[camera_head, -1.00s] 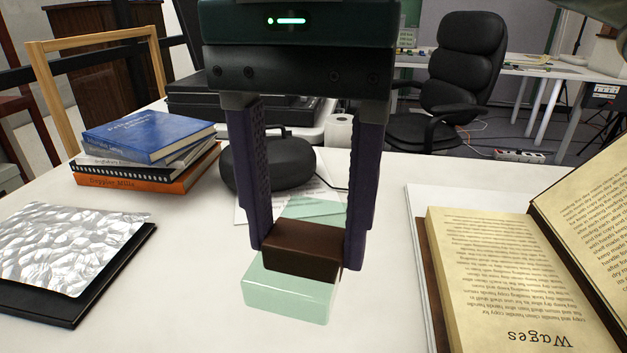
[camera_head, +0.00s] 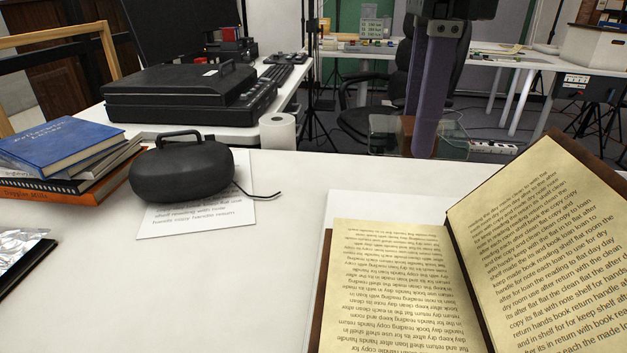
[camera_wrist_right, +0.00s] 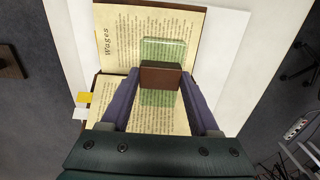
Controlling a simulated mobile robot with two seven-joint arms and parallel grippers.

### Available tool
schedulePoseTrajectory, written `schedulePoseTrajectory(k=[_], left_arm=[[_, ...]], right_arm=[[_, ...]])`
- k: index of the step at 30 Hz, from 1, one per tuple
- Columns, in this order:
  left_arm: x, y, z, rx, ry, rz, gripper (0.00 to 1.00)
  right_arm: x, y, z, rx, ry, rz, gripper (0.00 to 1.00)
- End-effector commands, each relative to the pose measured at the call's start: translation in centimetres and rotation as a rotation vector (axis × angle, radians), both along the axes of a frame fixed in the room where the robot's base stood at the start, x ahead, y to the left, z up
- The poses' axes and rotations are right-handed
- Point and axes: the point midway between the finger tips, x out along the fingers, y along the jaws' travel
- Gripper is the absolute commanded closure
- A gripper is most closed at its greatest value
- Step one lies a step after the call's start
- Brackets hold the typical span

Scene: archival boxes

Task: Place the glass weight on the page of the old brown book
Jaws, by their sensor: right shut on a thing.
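The glass weight is a clear greenish block with a brown band around its middle; it shows at the upper right of the head view (camera_head: 455,140) and in the wrist view (camera_wrist_right: 163,50). My right gripper (camera_head: 424,140) is shut on its brown band, one finger on each side in the wrist view (camera_wrist_right: 160,77). The old brown book (camera_head: 395,270) lies open on the table at the right, its right-hand page side (camera_head: 550,240) raised at a slant. In the wrist view the weight is held in front of the printed pages (camera_wrist_right: 115,40), apart from them in the head view. My left gripper is not in view.
A dark rounded case (camera_head: 182,170) with a handle sits on a printed sheet (camera_head: 200,222) at left, beside stacked books (camera_head: 60,150). A foil sheet on a dark folder (camera_head: 30,255) is at the left edge. The white table (camera_head: 230,300) is clear in the middle.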

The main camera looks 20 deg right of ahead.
Motion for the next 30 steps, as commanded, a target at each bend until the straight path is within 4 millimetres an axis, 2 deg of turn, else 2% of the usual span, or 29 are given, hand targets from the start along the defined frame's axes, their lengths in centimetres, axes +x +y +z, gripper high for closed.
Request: schedulePoseTrajectory(k=[1,6,12,20,27,30], left_arm=[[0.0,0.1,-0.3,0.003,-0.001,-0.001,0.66],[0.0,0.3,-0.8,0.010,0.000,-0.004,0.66],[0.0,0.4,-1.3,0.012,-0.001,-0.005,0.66],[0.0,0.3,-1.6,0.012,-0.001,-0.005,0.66],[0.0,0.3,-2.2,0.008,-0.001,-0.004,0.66],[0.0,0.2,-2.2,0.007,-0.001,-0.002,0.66]], right_arm=[[-0.1,0.0,-1.7,-0.001,0.006,0.001,1.00],[-0.2,0.0,-6.8,-0.001,0.008,0.003,1.00],[-0.1,0.0,-11.7,-0.001,0.004,0.005,1.00],[0.0,0.0,-13.9,0.000,0.001,0.005,1.00],[-0.1,0.0,-17.4,-0.001,0.003,0.005,1.00],[0.0,0.0,-17.6,-0.001,-0.002,0.006,1.00]])
